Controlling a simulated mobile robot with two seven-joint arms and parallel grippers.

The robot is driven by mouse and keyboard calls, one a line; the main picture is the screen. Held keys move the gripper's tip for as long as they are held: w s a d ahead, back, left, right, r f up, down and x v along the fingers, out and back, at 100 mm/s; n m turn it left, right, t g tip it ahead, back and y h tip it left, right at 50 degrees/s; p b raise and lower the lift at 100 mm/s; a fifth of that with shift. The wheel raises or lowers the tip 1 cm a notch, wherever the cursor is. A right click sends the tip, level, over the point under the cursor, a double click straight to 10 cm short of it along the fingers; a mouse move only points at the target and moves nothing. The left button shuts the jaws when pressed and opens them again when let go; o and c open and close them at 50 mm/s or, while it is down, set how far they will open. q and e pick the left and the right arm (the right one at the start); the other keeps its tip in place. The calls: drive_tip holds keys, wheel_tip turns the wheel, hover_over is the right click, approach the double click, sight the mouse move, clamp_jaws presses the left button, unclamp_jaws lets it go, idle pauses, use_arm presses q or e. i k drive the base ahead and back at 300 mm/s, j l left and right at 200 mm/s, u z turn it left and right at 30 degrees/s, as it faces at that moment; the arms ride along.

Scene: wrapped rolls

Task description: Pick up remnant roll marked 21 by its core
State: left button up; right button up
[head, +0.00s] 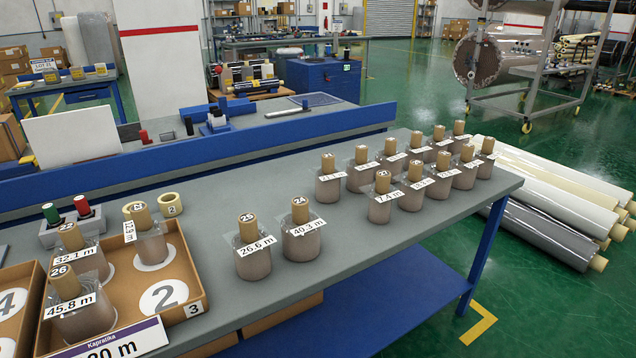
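Several grey wrapped remnant rolls with tan cores stand upright on the grey table (345,265). Core-top numbers read 25 on one roll (253,262) and 24 on another roll (304,243), both at mid-table. Farther right stand a roll (379,212) tagged 7.4 m, a roll (411,200) beside it, and several more. Neither of my grippers is in view.
A cardboard tray (196,262) at the left holds a roll (150,247) over numbered circles. Rolls marked 22 (89,262) and 26 (85,318) stand left of it. A blue rail (280,138) runs behind the table. Large rolls (545,215) lie on the floor at right.

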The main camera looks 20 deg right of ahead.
sight(328, 176)
drive_tip(key=l+u, duration=0.1)
drive_tip(key=u, duration=0.25)
drive_tip(key=l+u, duration=0.1)
drive_tip(key=u, duration=0.6)
drive_tip(key=k+l+u, duration=0.15)
drive_tip(key=l+u, duration=0.15)
drive_tip(key=k+l+u, duration=0.15)
drive_tip(key=l+u, duration=0.2)
drive_tip(key=k+l+u, duration=0.3)
drive_tip(key=k+l, duration=0.2)
drive_tip(key=l, duration=0.2)
drive_tip(key=k+l+u, duration=0.1)
drive_tip(key=k+l, duration=0.45)
